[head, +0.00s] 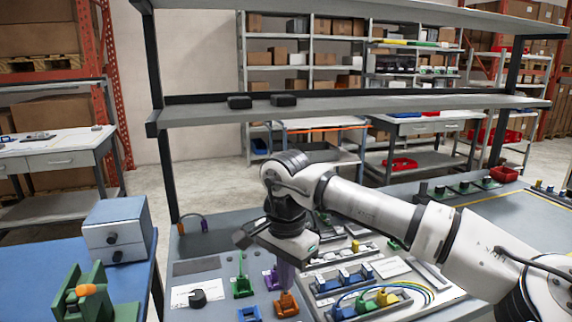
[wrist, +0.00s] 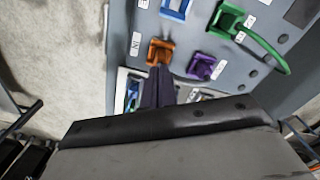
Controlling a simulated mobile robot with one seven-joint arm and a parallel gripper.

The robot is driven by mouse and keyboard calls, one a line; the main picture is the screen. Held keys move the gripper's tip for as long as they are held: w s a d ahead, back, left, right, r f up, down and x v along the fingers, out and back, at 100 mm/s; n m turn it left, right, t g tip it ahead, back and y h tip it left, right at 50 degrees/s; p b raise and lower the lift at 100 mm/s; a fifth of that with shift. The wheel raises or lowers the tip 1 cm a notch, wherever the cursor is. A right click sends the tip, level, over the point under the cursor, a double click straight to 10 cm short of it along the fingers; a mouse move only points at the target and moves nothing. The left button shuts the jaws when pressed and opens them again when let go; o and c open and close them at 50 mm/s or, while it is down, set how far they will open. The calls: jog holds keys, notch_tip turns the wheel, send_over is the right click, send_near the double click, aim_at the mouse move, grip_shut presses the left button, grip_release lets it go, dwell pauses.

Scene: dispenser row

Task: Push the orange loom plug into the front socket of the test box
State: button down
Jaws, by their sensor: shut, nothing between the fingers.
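A small orange plug (head: 181,228) stands at the left rear of the grey bench, on an arched cable whose other end is a purple-blue plug (head: 205,226); it looks like the loom plug. A blue-grey box (head: 116,236) with two dark round fittings on its front stands on the blue table at left; I cannot tell if these are sockets or knobs. My gripper (head: 287,284) is shut and empty, pointing down at an orange fixture (head: 287,304). In the wrist view its fingertips (wrist: 160,72) lie just short of that orange fixture (wrist: 160,50); contact is unclear.
Green (head: 242,286), purple (head: 271,279) and blue (head: 249,313) fixtures surround the orange one. A green holder (head: 88,302) with an orange piece stands on the blue table (head: 147,290). A shelf (head: 350,105) spans above the bench. Coloured wires (head: 425,291) lie at right.

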jog(key=shift+f+b, duration=0.8)
jog(key=shift+f, duration=0.2)
jog(key=shift+r+p, duration=2.15)
jog(key=shift+r, duration=0.95)
